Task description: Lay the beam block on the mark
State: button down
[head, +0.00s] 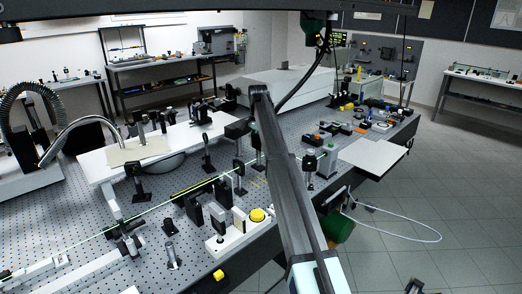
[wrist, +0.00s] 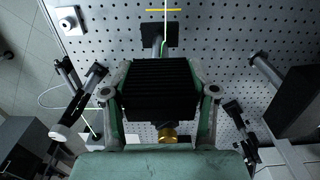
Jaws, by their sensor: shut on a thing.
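The beam block (wrist: 158,78), a black finned body with a brass knob on its near side, is between the fingers of my gripper (wrist: 160,92) in the wrist view. My gripper is shut on it from both sides. A yellow line (wrist: 163,10), which looks like the mark, lies on the perforated table beyond the block. A green beam runs past this line toward a dark base just beyond the block. How high the block is above the table is hard to tell. In the head view my arm hides much of this area.
Posts and mounts stand close on both sides in the wrist view, including a black mount (wrist: 92,80) at left and a dark box (wrist: 298,100) at right.

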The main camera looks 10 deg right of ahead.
aim_at(258, 158)
jog(key=shift+w+f, duration=0.2)
jog(key=shift+w, duration=0.3)
jog(key=shift+s+f+b, duration=0.1)
jog(key=shift+f+b, duration=1)
jog(key=shift+f, duration=0.85)
jog(key=shift+f, duration=0.1)
jog(key=shift+f, duration=1.7)
jog(key=shift+c, duration=1.2)
grip_release()
